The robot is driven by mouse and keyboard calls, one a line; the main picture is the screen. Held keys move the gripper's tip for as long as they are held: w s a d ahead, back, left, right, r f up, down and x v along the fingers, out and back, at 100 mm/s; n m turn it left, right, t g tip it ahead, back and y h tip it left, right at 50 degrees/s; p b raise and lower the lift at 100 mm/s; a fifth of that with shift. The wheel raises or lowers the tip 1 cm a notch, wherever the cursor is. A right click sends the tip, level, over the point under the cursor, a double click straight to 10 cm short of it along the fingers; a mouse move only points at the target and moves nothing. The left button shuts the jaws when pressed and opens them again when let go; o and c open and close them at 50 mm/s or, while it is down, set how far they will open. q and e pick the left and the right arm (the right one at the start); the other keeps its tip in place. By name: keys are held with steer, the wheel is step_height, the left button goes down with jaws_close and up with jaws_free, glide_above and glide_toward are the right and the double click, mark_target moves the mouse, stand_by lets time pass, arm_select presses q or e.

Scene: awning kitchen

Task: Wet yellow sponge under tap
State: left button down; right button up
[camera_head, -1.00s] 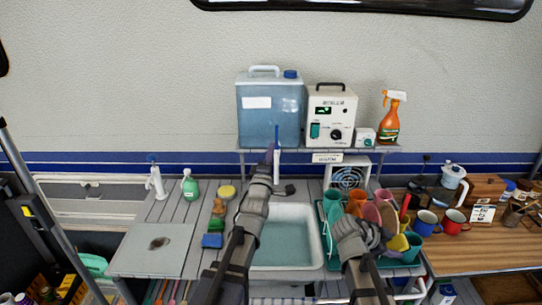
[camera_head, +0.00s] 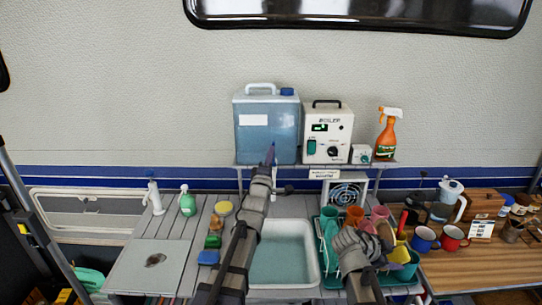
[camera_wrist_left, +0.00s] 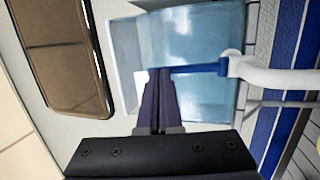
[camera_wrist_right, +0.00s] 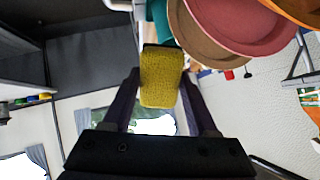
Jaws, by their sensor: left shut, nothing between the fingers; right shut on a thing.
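The yellow sponge (camera_wrist_right: 160,78) is held between the fingers of my right gripper (camera_wrist_right: 161,88). In the head view the sponge (camera_head: 400,254) shows at the front of the dish rack, right of the sink (camera_head: 282,258). My left gripper (camera_head: 270,153) is shut and empty, raised in front of the blue water tank (camera_head: 262,118). In the left wrist view its closed fingertips (camera_wrist_left: 159,74) are at the free end of the tap's blue lever (camera_wrist_left: 203,69); contact is unclear. The tap's white body (camera_wrist_left: 275,76) extends right there. My left arm mostly hides the tap in the head view.
A dish rack (camera_head: 323,278) with cups and plates stands right of the sink, close to my right gripper. A boiler (camera_head: 327,128) and an orange spray bottle (camera_head: 387,138) stand on the shelf. Several small sponges or blocks (camera_head: 212,241) lie left of the sink.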

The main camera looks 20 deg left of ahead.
arm_select(q)
steer(key=shift+w+a+r, duration=0.25)
steer(key=shift+w+r, duration=0.3)
steer(key=shift+w, duration=0.3)
steer(key=shift+s, duration=0.15)
steer(key=s+d, duration=0.1)
steer(key=s, duration=1.3)
steer(key=s+d+f+m+g+h, duration=0.1)
steer(key=s+d+f+m+g, duration=0.1)
steer(key=d+f+m+g, duration=0.55)
steer(key=s+d+f+m+g+h, duration=0.1)
steer(key=s+d+f+m+g, duration=0.2)
steer(key=f, duration=0.8)
steer(key=s+d+f+m+g, duration=0.2)
steer(key=s+f+m+g, duration=0.1)
steer(key=s, duration=0.3)
steer(key=s+d+f+m+g+y, duration=0.1)
steer(key=s+d+f+m+g, duration=0.1)
steer(key=s, duration=0.4)
steer(key=s+d+f+m+g, duration=0.1)
steer(key=s+f+m+g, duration=0.3)
steer(key=s+m+g, duration=0.1)
steer(key=shift+s+d+m+g+y+p, duration=0.35)
steer(key=shift+s+m, duration=0.4)
steer(key=shift+s, duration=0.35)
